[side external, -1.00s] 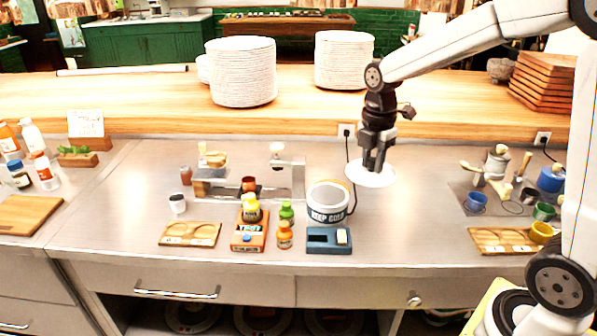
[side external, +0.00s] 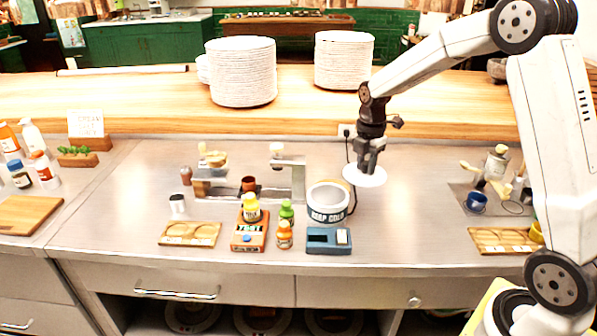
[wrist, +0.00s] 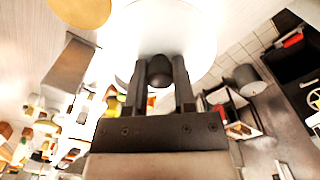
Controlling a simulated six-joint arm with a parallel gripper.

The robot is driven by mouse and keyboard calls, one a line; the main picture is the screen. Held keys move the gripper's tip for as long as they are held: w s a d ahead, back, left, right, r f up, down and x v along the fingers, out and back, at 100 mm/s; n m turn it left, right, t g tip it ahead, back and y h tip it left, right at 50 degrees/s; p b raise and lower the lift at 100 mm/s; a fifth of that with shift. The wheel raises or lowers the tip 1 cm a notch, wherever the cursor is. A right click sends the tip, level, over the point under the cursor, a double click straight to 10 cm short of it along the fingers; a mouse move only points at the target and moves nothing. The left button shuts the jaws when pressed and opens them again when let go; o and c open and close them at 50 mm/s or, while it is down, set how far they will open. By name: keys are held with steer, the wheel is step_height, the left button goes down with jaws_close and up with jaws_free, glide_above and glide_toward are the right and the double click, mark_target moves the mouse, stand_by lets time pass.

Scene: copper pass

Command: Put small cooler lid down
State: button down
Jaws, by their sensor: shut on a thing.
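My gripper (side external: 367,168) is shut on the white round cooler lid (side external: 364,177), which it holds above the counter, right of the cooler. In the wrist view the lid (wrist: 195,35) fills the top middle beyond the fingers (wrist: 160,88), which close on its dark knob. The small cooler (side external: 328,205) is a round white tub with a dark band lettered "KEEP COLD". It stands upright and open on the steel counter. Whether the lid touches anything is hard to tell, but it looks raised.
Bottles (side external: 286,212) and an orange box (side external: 249,236) stand left of the cooler. A blue box (side external: 328,240) lies in front of it. A wooden tray (side external: 502,240) and a blue cup (side external: 476,202) are at the right. The counter (side external: 405,220) between is clear.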

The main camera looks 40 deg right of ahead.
steer(key=shift+w+d+f, duration=0.55)
steer(key=shift+w+f, duration=0.95)
steer(key=shift+w, duration=0.6)
steer(key=shift+w+d+f, duration=0.5)
steer(key=shift+w+f, duration=1.05)
steer(key=shift+w, duration=0.6)
steer(key=shift+w+d+f, duration=0.55)
steer(key=shift+w+f, duration=0.95)
steer(key=shift+w, duration=0.6)
steer(key=shift+w+d+f, duration=0.1)
steer(key=shift+w+f, duration=0.15)
steer(key=shift+f, duration=1.6)
steer(key=shift+f, duration=0.1)
steer(key=shift+c, duration=2.2)
jaws_free()
